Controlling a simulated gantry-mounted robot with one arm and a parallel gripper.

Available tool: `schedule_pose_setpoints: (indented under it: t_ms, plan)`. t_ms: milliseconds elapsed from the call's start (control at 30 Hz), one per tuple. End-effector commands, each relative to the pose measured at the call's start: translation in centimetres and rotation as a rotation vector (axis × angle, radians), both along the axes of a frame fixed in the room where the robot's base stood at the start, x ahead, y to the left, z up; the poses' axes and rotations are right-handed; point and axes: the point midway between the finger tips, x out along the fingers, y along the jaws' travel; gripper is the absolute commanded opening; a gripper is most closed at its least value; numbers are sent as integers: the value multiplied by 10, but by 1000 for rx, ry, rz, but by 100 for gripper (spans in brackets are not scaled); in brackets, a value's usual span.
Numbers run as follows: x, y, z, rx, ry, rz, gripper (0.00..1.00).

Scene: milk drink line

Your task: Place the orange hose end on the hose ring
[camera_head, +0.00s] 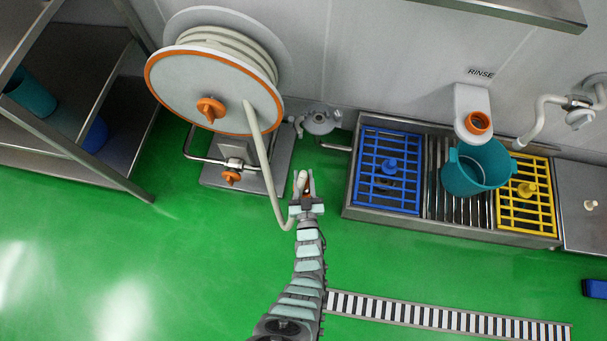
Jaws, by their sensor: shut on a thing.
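A cream hose (260,150) hangs from the front of the hose reel (190,90) and loops down to my gripper (304,183). My gripper is shut on the hose end, just right of the reel's steel base. A small orange part of the hose end (307,195) shows at the jaws; the jaws hide much of the rest. A grey round fitting (321,122) on the wall, above my gripper in the picture, looks like the hose ring. The held hose end is apart from it.
To the right is a steel basin (433,225) with a blue grate (372,185), a yellow grate (512,212) and a teal bucket (465,178) under an orange-tipped rinse spout (478,122). Steel shelving (115,180) stands left. The green floor (190,270) is mostly open.

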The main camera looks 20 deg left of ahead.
Motion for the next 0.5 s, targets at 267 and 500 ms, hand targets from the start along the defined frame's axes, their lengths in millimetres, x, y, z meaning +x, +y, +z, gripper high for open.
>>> schedule_pose_setpoints:
  t_ms: [267,500]
  plan:
    - [0,0,-4,2,-3,1,34]
    - [0,0,-4,1,-3,1,54]
